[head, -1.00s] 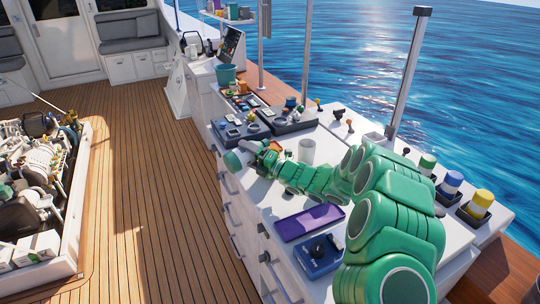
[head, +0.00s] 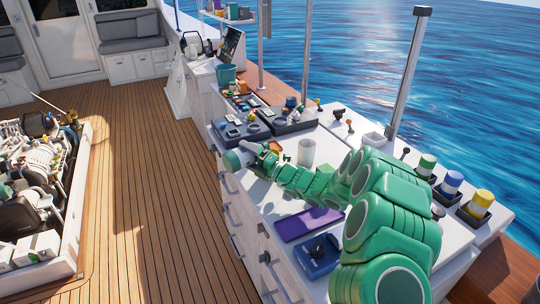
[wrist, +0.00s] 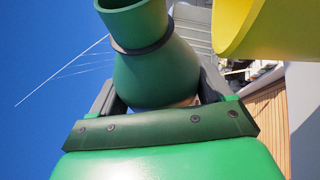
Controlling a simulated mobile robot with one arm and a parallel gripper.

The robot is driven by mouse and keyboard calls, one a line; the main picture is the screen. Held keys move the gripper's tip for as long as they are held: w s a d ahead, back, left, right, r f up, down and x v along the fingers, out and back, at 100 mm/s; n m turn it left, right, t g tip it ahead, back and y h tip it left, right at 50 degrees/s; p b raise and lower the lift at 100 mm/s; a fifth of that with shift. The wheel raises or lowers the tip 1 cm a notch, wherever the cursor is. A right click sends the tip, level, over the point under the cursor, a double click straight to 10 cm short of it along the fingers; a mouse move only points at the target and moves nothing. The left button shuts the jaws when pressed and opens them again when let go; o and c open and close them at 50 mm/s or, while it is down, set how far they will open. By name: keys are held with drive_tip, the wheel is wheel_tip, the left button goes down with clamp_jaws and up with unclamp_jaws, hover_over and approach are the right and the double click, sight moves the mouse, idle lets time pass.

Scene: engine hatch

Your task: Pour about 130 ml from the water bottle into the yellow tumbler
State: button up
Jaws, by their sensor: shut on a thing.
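The green water bottle (wrist: 155,70), with a dark ring below its open neck, is between the jaws of my gripper (wrist: 157,92) in the wrist view. My gripper is shut on its body. The bottle's mouth points toward the top of that view; no water shows. The yellow tumbler (wrist: 272,28) is partly in view at the upper right, close to the bottle's neck with a visible gap. In the head view my gripper (head: 256,156) is over the near left edge of the white counter, with the bottle's rounded green end (head: 232,160) at its left. I cannot make out the tumbler surely there.
The white counter (head: 275,195) carries a white cylinder (head: 307,152), a purple tray (head: 308,223) and a blue box (head: 318,257). Dark trays of small items (head: 290,120) stand behind.

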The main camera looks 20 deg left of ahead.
sight(244, 163)
drive_tip(key=shift+s+a, duration=0.15)
drive_tip(key=shift+s, duration=0.1)
drive_tip(key=shift+r+m+t, duration=0.4)
drive_tip(key=shift+r+m, duration=0.05)
drive_tip(key=shift+m, duration=0.55)
idle(1.7)
drive_tip(key=shift+f+n+g, duration=0.4)
drive_tip(key=shift+f+n, duration=0.1)
drive_tip(key=shift+n, duration=0.3)
drive_tip(key=shift+r+n, duration=0.25)
drive_tip(key=shift+n, duration=0.55)
drive_tip(key=shift+s+f+g, duration=0.1)
drive_tip(key=shift+g, duration=0.3)
drive_tip(key=shift+s+a+f+n+g+h, duration=0.15)
drive_tip(key=shift+f+n+h, duration=0.15)
drive_tip(key=shift+f+n, duration=0.35)
drive_tip(key=shift+s+a+f+n+g+h, duration=0.15)
drive_tip(key=shift+f+n+h, duration=0.25)
drive_tip(key=shift+f, duration=0.4)
drive_tip(key=shift+r, duration=0.1)
